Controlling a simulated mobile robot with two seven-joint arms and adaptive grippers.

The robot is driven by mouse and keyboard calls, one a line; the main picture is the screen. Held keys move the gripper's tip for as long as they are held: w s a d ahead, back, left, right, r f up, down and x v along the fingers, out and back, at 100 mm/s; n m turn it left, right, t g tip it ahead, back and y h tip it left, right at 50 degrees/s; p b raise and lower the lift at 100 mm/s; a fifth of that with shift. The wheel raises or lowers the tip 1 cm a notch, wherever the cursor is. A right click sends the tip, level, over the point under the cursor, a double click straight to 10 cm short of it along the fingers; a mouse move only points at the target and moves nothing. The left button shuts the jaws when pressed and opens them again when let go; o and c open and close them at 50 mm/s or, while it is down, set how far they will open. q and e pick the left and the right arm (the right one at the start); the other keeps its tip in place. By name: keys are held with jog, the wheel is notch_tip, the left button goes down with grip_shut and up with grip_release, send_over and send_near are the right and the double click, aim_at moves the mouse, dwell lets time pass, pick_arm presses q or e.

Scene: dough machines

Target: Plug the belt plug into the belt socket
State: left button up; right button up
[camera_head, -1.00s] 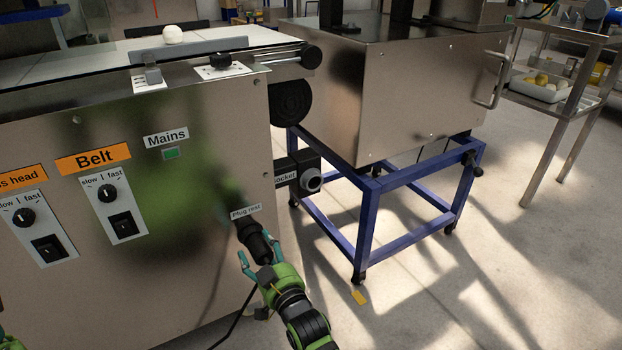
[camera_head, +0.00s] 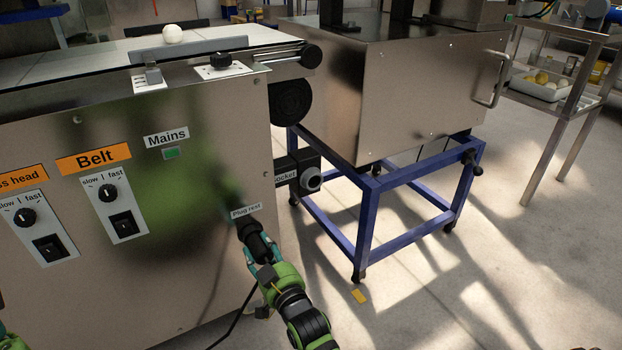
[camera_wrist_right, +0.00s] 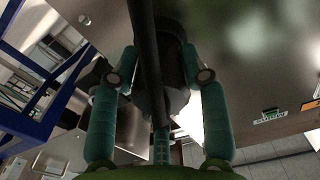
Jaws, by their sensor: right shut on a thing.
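The black belt plug (camera_head: 252,234) sits at the holder under the "Plug rest" label on the front of the steel machine, pointing into it. A black cable hangs from it. My right gripper (camera_head: 262,247) has its teal fingers closed around the plug's body. In the right wrist view the dark plug (camera_wrist_right: 172,85) is between the two fingers, with the cable running across the middle. The belt socket (camera_head: 311,180) is a round grey-rimmed opening on a dark box at the machine's right edge, above and right of the plug.
The machine's front (camera_head: 170,260) has Belt and Mains controls. A steel box on a blue wheeled frame (camera_head: 405,240) stands just right of the socket. A steel trolley (camera_head: 565,110) stands farther right. Bare floor lies right of my right arm.

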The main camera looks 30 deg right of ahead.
aim_at(267, 259)
jog(key=shift+s, duration=0.35)
dwell(0.3)
jog(key=shift+s+p, duration=1)
jog(key=shift+s, duration=0.25)
jog(key=s+p, duration=0.4)
jog(key=s, duration=0.2)
jog(key=shift+s, duration=0.15)
jog(key=shift+d, duration=0.15)
